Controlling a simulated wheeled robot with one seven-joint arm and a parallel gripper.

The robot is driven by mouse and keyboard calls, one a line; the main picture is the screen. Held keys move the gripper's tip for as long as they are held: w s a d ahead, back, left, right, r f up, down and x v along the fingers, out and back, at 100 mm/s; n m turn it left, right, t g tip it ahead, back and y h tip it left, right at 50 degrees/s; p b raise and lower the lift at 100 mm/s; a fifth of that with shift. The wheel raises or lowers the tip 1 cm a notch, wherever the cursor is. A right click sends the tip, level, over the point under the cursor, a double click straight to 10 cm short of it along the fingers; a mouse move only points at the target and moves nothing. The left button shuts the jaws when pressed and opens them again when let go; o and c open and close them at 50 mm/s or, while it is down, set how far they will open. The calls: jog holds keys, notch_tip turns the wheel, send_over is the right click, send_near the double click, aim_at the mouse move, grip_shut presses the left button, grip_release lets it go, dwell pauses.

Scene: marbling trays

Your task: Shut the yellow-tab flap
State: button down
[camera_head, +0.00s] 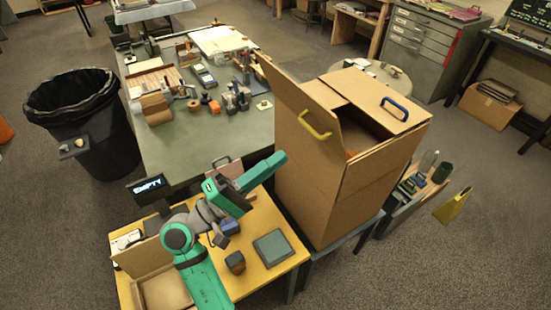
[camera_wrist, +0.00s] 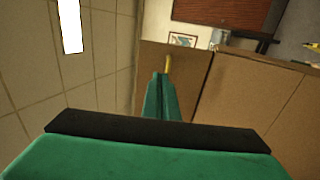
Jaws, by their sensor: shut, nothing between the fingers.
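A tall cardboard box (camera_head: 325,200) stands right of centre in the head view. Its yellow-tab flap (camera_head: 285,95) is raised at the box's left side, with the yellow tab (camera_head: 315,126) on its face. The flap with the blue tab (camera_head: 395,109) lies over part of the top, and a dark opening shows between them. My gripper (camera_head: 281,159) is shut and empty, left of the box and below the yellow tab. In the wrist view my shut fingers (camera_wrist: 161,80) point toward the yellow tab (camera_wrist: 168,64) on brown cardboard; whether they touch it I cannot tell.
The green worktable (camera_head: 190,150) behind carries trays and tools. A black bin (camera_head: 85,120) stands at left. Floor is open at lower right.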

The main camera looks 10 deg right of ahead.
aim_at(326, 123)
jog(key=x, duration=1.1)
jog(key=shift+w, duration=0.1)
